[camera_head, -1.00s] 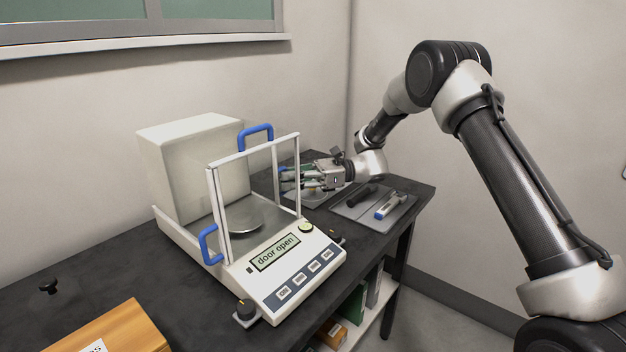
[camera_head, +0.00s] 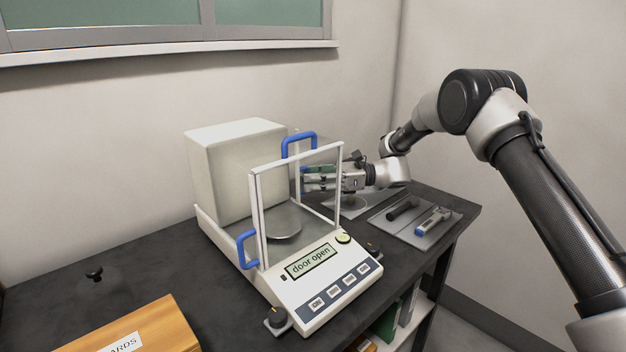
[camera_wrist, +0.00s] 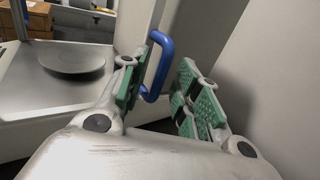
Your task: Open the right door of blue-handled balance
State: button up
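The white balance (camera_head: 322,272) has blue handles and stands on the dark table; its display reads "door open". One blue handle (camera_head: 243,248) is on its left side and another blue handle (camera_head: 299,141) rises at the top rear. My gripper (camera_head: 312,180) is at the balance's right side, partly hidden by the frame posts. In the wrist view, a blue handle (camera_wrist: 160,68) stands between my open green-padded fingers (camera_wrist: 158,95), close to the left pad; contact cannot be told. The weighing pan (camera_wrist: 70,56) shows at left there.
A grey mat (camera_head: 440,235) with a black tool (camera_head: 403,209) and a blue-and-grey tool (camera_head: 434,220) lies right of the balance. A wooden box (camera_head: 140,325) is at the front left. The wall is close behind the table.

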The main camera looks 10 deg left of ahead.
jog(key=v, duration=1.2)
jog(key=shift+r, duration=0.1)
jog(key=s+d+r+n+t+h, duration=0.2)
jog(key=s+d+r+n+h, duration=0.15)
jog(key=s+d+r, duration=0.4)
jog(key=s+d+r+n+t+h, duration=0.25)
jog(key=s+d+r+h, duration=0.25)
jog(key=s+d, duration=0.45)
jog(key=s+d+n+t+h, duration=0.5)
jog(key=s+d+n+h, duration=0.3)
jog(key=s+d, duration=1.3)
jog(key=shift+d+f+h, duration=0.3)
jog(key=shift+h, duration=0.05)
